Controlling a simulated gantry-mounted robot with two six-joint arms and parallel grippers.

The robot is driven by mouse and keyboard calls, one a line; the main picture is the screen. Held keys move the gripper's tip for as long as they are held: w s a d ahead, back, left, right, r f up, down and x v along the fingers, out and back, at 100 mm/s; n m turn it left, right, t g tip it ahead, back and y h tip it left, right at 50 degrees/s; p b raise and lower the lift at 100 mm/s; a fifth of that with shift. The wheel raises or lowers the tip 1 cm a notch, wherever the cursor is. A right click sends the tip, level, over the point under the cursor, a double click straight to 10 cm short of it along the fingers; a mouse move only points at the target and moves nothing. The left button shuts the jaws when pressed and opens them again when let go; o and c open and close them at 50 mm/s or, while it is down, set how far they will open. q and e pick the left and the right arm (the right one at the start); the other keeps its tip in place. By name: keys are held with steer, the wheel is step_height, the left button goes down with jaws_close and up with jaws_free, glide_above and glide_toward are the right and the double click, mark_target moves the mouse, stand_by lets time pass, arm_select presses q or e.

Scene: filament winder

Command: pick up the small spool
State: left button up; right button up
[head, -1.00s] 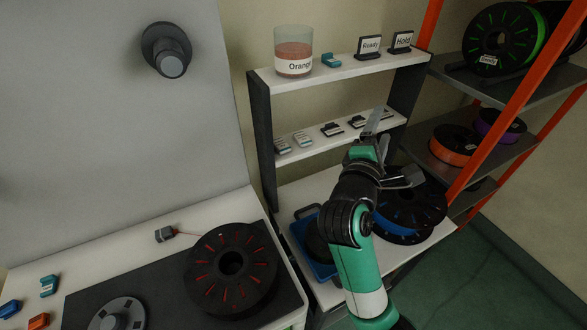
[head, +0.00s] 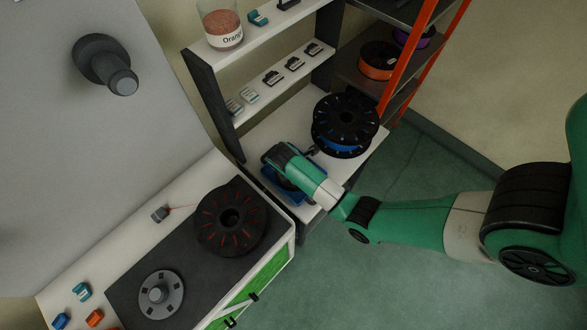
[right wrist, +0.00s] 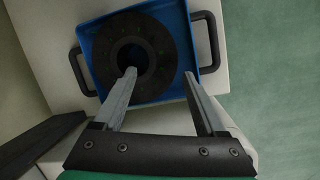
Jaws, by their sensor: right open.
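A small black spool (right wrist: 148,32) lies flat in a blue tray (right wrist: 101,82) with black side handles. The tray also shows in the head view (head: 316,199), where my right arm covers much of it and hides most of the spool. In the right wrist view my right gripper (right wrist: 159,74) is open over the spool. One fingertip shows over the spool's centre hole and the other near its right edge. I cannot tell whether they touch it. My left gripper is not in view.
A large black spool with blue filament (head: 345,125) stands behind the tray. A black spool with red marks (head: 232,216) lies on the winder bench at left. A shelf unit (head: 215,95) rises behind the tray. Green floor is clear at lower right.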

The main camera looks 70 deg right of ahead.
steer(key=shift+x, duration=1)
steer(key=b+x, duration=0.3)
steer(key=x, duration=0.2)
jaws_close()
